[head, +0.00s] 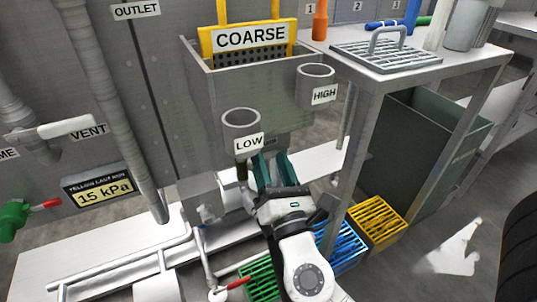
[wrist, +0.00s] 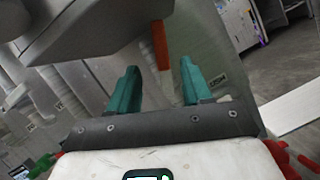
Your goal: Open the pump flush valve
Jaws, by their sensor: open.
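My gripper (head: 271,165) is open, its two teal fingers pointing up beside the LOW cup (head: 241,121) in the head view. In the wrist view my gripper (wrist: 158,78) has a gap between the fingers. An orange-red upright bar (wrist: 160,45) shows in that gap, beyond the fingertips. I cannot tell whether it is a valve lever, nor whether it touches the fingers. No label naming the pump flush valve is readable. A red lever (head: 239,283) sits low by the white pipes. A green valve (head: 14,218) with a red handle is at far left.
The grey tank (head: 215,95) with a yellow COARSE basket (head: 249,38) stands behind my gripper. A steel table (head: 364,75) is close on the right. Blue (head: 343,247) and yellow (head: 380,218) crates lie below. Free floor shows at lower right.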

